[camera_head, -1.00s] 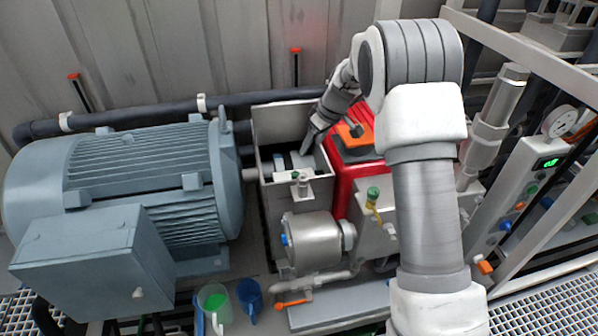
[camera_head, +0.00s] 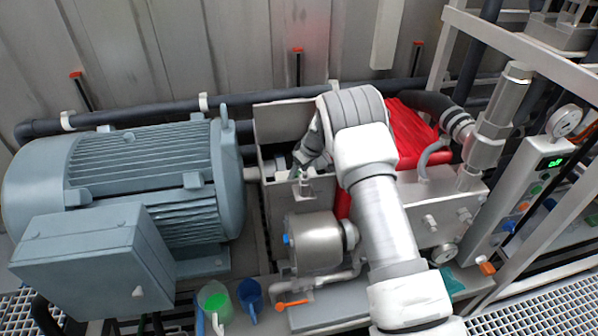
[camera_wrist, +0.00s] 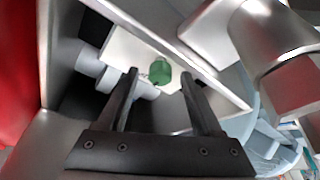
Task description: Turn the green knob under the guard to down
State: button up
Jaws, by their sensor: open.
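The green knob (camera_wrist: 160,72) sits on a white plate (camera_wrist: 125,45) inside the metal guard (camera_wrist: 215,80) in the wrist view. My gripper (camera_wrist: 159,76) is open, with one black finger on each side of the knob. I cannot tell whether either finger touches it. In the head view the guard (camera_head: 283,110) is an open grey metal box between the motor and the red housing.
The large blue-grey motor (camera_head: 140,180) stands left of the guard. A silver cylinder (camera_head: 313,243) is below it. The red housing (camera_head: 410,135) and a pipe (camera_head: 440,150) are to the right.

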grip_shut()
dwell(0.4)
